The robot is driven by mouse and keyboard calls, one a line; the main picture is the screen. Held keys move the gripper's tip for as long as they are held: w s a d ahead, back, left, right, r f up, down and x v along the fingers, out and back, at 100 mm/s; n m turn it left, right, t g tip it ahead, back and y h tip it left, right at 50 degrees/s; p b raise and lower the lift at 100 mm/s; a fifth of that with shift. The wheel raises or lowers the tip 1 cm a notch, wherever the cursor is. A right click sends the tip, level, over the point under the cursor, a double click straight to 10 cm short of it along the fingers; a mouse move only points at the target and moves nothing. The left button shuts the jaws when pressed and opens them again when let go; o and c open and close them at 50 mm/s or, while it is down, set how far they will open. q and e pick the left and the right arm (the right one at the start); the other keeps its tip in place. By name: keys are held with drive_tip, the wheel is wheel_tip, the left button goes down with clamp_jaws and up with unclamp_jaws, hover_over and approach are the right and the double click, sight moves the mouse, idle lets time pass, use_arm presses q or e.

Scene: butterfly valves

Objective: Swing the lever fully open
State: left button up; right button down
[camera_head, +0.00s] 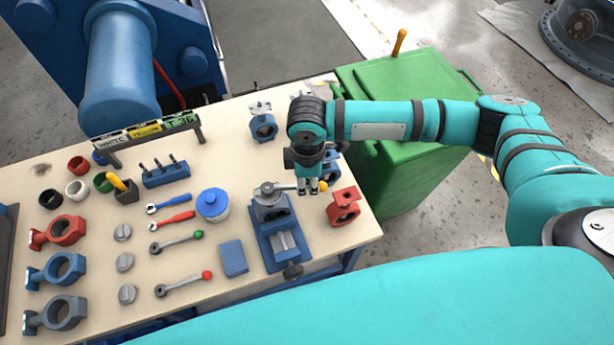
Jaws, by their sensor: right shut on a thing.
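A grey butterfly valve (268,209) sits in a blue vise (284,243) near the right end of the workbench. My right gripper (311,190) reaches down from above and is shut on the lever close to the knob. The fingers hide part of the lever. My left gripper is not in view.
A red valve body (344,206) stands just right of the gripper, and a blue one (263,127) stands behind. A green cabinet (410,120) is beside the bench. A blue-lidded jar (213,205), a blue block (233,258) and loose handles lie left of the vise.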

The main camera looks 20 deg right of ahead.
drive_tip(key=shift+s+a+m+p, duration=0.15)
drive_tip(key=shift+s+m+p, duration=0.4)
drive_tip(key=shift+p, duration=0.35)
drive_tip(key=s+a+m+p, duration=0.2)
drive_tip(key=s+a+m, duration=0.3)
drive_tip(key=a+m, duration=0.5)
drive_tip(key=shift+s+m+p, duration=0.35)
drive_tip(key=shift+s+m, duration=0.05)
drive_tip(key=shift+m, duration=2.65)
drive_tip(key=c, duration=1.3)
unclamp_jaws()
drive_tip(key=shift+a, duration=0.1)
drive_tip(key=shift+w, duration=0.1)
drive_tip(key=shift+r, duration=3.5)
